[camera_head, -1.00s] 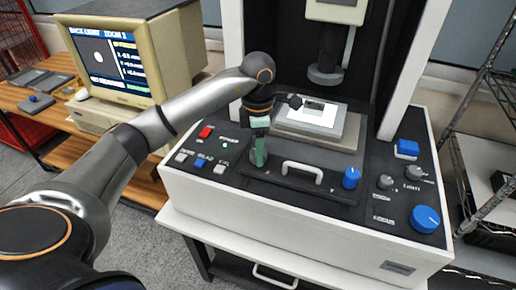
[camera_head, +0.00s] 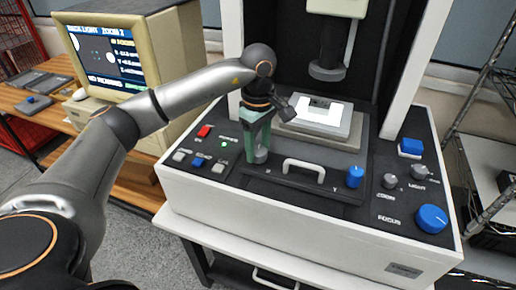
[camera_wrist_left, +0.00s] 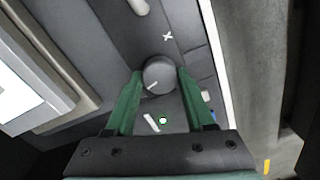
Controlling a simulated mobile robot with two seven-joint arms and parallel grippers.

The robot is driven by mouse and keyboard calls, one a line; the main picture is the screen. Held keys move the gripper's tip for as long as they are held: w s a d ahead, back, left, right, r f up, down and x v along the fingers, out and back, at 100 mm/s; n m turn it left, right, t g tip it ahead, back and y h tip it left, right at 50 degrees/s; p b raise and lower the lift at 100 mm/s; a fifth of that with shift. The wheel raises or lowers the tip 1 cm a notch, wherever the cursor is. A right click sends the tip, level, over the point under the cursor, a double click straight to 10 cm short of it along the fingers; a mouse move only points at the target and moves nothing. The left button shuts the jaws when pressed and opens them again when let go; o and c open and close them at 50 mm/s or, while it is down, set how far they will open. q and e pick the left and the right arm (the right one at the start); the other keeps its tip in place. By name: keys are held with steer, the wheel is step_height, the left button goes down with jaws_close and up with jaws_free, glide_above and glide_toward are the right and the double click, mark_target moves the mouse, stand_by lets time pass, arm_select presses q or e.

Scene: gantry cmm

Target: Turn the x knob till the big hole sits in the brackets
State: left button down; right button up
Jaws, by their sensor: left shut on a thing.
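My left gripper (camera_head: 258,150) points down over the panel, its green fingers closed around a grey knob. In the left wrist view, the grey x knob (camera_wrist_left: 159,76) with a white pointer line sits between the fingertips (camera_wrist_left: 158,82), beside a white X mark. The monitor screen (camera_head: 100,56) shows a dark picture with white spots: a bright one cut by the left edge and others smaller. The brackets are too small to make out. The backlit plate (camera_head: 322,113) lies on the stage. My right gripper is not in view.
A blue-topped y knob (camera_head: 355,176) stands right of the white handle (camera_head: 304,168). A large blue focus knob (camera_head: 431,218) is at the front right. A red button (camera_head: 204,131) lies left of the gripper. The lens column (camera_head: 328,70) hangs above the stage.

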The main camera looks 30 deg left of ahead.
mark_target(258, 150)
arm_select(q)
steer(key=m, duration=0.3)
steer(key=shift+m+b, duration=0.4)
steer(key=m, duration=0.3)
steer(key=shift+m+b, duration=0.3)
steer(key=m, duration=0.6)
steer(key=shift+b, duration=0.4)
steer(key=shift+m, duration=0.4)
steer(key=shift+c, duration=1.3)
jaws_free()
step_height(258, 150, up, 13)
steer(key=p, duration=0.1)
steer(key=shift+f, duration=0.2)
